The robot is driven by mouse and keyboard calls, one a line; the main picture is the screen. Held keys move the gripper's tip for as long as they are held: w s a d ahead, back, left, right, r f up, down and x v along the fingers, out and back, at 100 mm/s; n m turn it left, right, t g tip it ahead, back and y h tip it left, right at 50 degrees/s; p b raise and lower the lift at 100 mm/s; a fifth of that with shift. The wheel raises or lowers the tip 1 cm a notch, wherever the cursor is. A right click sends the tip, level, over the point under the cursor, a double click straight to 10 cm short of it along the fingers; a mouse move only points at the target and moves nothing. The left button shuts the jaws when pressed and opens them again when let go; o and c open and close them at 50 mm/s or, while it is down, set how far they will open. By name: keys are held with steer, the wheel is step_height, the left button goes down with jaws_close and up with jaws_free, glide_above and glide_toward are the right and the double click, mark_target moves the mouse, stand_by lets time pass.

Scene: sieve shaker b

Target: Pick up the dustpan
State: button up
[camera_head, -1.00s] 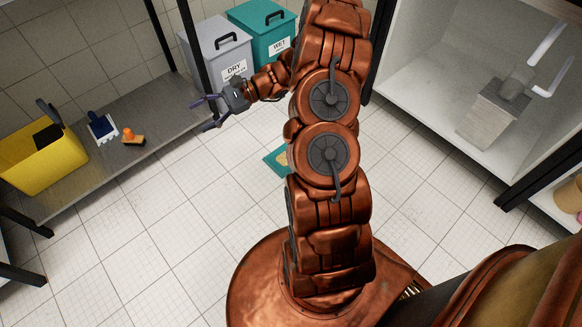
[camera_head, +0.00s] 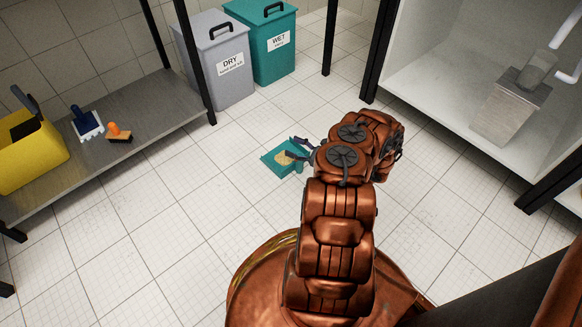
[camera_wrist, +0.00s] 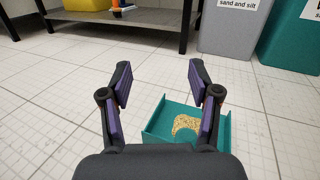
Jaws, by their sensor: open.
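The teal dustpan (camera_head: 270,163) lies on the tiled floor in front of the bins, with a small heap of tan grains (camera_head: 286,157) in it. In the wrist view the dustpan (camera_wrist: 222,127) is ahead and slightly right of centre, with the grains (camera_wrist: 186,124) showing inside its raised walls. My gripper (camera_head: 300,147) is open and empty, close to the dustpan's right side in the head view. In the wrist view its two purple-padded fingers (camera_wrist: 164,85) stand apart, the right one overlapping the dustpan. I cannot tell whether they touch it. The dustpan's handle is not clearly visible.
A grey DRY bin (camera_head: 224,86) and a teal WET bin (camera_head: 262,52) stand behind. A low metal shelf (camera_head: 160,115) at left holds a yellow bucket (camera_head: 30,160), a blue brush (camera_head: 86,122) and an orange-handled brush (camera_head: 119,133). A white cabinet (camera_head: 440,110) stands right. Floor around the dustpan is clear.

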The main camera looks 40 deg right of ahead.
steer(key=s+d+f+m+h+b, duration=0.1)
steer(key=s+f, duration=0.1)
steer(key=f, duration=0.1)
steer(key=s+d+f+m+h, duration=0.1)
steer(key=s+d+f, duration=0.1)
steer(key=f, duration=0.2)
steer(key=s+d+f+m+h+b, duration=0.1)
steer(key=s+f, duration=0.1)
steer(key=f, duration=0.1)
steer(key=shift+s+d+f+h+b, duration=0.3)
steer(key=shift+s+d+f+h, duration=0.05)
steer(key=shift+f+h, duration=0.05)
steer(key=shift+w+a+b, duration=0.15)
steer(key=shift+w+b, duration=0.25)
steer(key=shift+w, duration=0.55)
steer(key=shift+w+a+r+b, duration=0.15)
steer(key=shift+w+b, duration=0.4)
steer(key=shift+w, duration=0.4)
steer(key=shift+w+a+b, duration=0.1)
steer(key=shift+w+b, duration=0.45)
steer(key=shift+w, duration=0.35)
steer(key=shift+w+a+r+b, duration=0.15)
steer(key=shift+w+b, duration=0.4)
steer(key=shift+w, duration=0.4)
jaws_close()
